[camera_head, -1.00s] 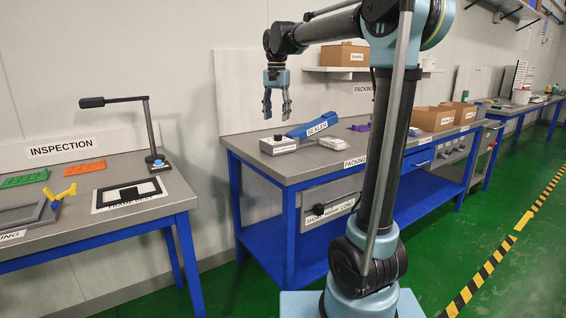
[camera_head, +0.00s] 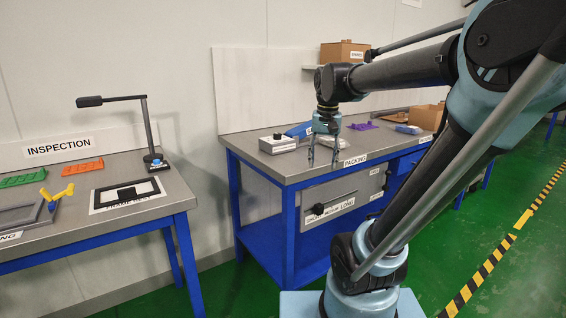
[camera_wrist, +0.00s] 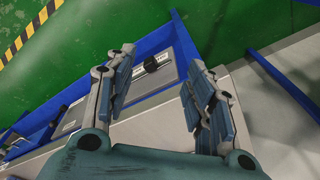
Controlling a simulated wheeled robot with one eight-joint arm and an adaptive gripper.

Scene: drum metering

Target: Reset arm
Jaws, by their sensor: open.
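My gripper (camera_head: 323,157) hangs fingers down in front of the packing bench's front edge in the head view. In the wrist view my gripper (camera_wrist: 160,95) has its two fingers spread wide apart with nothing between them. Below and beyond it lie the bench's grey drawer front (camera_wrist: 150,78) with a dark handle, the blue frame and the green floor. My arm leans out from the right, its elbow high at the upper right.
The packing bench (camera_head: 235,148) carries a sealer with a grey box (camera_head: 279,145) and a purple item (camera_head: 362,127). Cardboard boxes (camera_head: 343,52) sit on a shelf and bench. The inspection bench (camera_head: 175,192) with a lamp (camera_head: 146,125) stands left. Green floor (camera_head: 230,285) between benches is clear.

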